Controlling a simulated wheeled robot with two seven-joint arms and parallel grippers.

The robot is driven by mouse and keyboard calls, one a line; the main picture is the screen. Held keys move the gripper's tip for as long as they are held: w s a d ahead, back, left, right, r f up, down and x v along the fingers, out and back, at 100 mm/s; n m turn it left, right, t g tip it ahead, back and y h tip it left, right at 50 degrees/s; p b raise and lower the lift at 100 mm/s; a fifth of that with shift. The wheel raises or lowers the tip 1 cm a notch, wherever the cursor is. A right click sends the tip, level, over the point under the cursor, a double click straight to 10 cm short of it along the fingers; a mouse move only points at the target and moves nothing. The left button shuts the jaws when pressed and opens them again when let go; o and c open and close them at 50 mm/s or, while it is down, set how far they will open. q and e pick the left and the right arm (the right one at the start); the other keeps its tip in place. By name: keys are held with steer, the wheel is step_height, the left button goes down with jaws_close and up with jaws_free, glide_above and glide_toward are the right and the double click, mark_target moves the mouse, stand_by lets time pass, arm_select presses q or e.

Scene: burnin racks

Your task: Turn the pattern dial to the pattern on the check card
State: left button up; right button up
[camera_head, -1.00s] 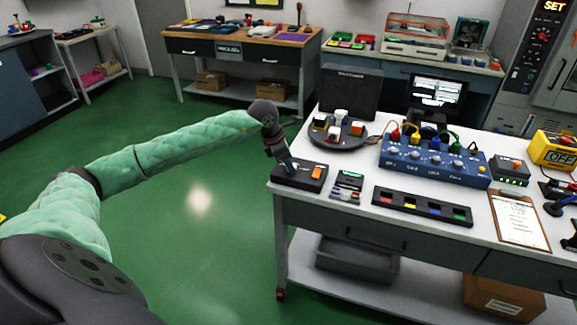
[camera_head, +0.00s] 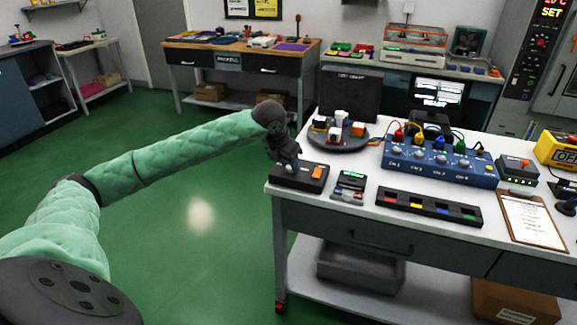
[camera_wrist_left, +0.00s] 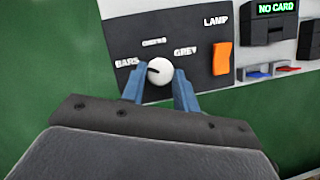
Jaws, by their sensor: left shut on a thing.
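The pattern dial is a round white knob (camera_wrist_left: 160,76) on a dark control box, which shows in the head view (camera_head: 318,186) at the table's front left corner. Labels BARS, GREY and a blurred one between them surround it. Its dark pointer mark points left, roughly towards BARS. My left gripper (camera_head: 290,166) comes down onto the box; in the left wrist view its blue fingers (camera_wrist_left: 159,88) are shut on the dial, one on each side. I cannot tell which sheet is the check card; a clipboard with a printed sheet (camera_head: 531,222) lies at the right.
An orange LAMP switch (camera_wrist_left: 222,58) sits right of the dial. A small reader (camera_wrist_left: 275,8) showing NO CARD is beside the box. A round tray (camera_head: 338,148) with blocks, a blue channel box (camera_head: 440,173) and a long dark strip (camera_head: 428,208) crowd the white table.

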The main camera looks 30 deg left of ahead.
steer(key=shift+f, duration=0.25)
arm_select(q)
steer(key=o, duration=1)
steer(key=shift+s+a+r, duration=0.1)
steer(key=shift+s+r, duration=0.1)
steer(key=shift+r, duration=0.3)
steer(key=b+v, duration=0.1)
steer(key=v, duration=0.5)
steer(key=shift+s+r, duration=0.2)
steer(key=shift+r, duration=0.1)
arm_select(e)
steer(key=shift+t, duration=0.3)
step_height(320, 180, down, 5)
steer(key=shift+w+a+r, duration=0.1)
steer(key=shift+a, duration=0.05)
steer(key=shift+w+r, duration=0.1)
steer(key=shift+r, duration=0.05)
